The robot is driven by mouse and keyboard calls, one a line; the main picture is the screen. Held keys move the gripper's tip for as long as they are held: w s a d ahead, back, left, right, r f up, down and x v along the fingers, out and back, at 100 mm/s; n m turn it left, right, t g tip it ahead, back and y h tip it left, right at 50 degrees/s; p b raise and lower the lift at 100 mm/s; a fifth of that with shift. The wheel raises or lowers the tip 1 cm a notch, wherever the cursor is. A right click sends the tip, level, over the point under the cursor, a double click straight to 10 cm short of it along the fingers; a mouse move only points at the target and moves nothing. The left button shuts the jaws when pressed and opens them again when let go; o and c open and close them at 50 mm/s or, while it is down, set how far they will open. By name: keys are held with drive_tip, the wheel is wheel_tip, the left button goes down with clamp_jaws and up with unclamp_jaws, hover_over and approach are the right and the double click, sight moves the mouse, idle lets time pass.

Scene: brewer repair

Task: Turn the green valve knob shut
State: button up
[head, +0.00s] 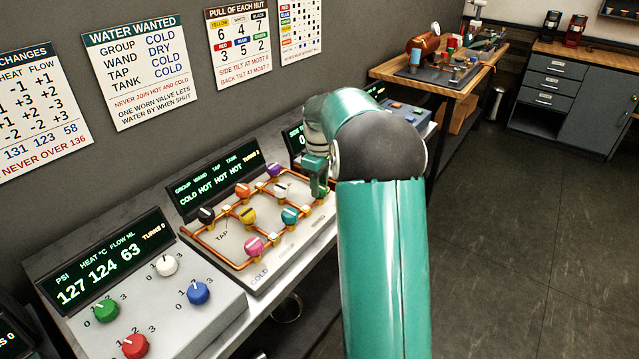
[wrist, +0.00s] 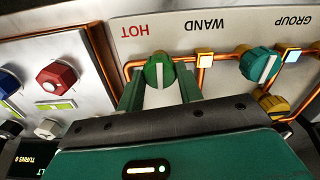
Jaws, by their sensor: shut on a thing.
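The green valve knob (wrist: 158,69) sits on the copper pipe by the upside-down HOT label in the wrist view. Its white mark runs up and down there, across the pipe. My gripper (wrist: 160,86) has one finger on each side of the knob and is shut on it. In the head view my gripper (head: 319,188) reaches down at the right end of the valve panel (head: 232,243) and hides the green knob. The panel's display (head: 213,178) reads COLD HOT HOT HOT under GROUP, WAND, TAP, TANK.
A red knob (wrist: 56,76) is on a separate panel at left. In the head view a panel with several dials (head: 165,265) stands nearer; open floor (head: 500,220) lies right.

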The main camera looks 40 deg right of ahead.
drive_tip(key=shift+w+n, duration=0.1)
drive_tip(key=shift+n, duration=0.3)
drive_tip(key=o, duration=1)
wheel_tip(320, 180, up, 14)
drive_tip(key=shift+f, duration=0.1)
idle(0.4)
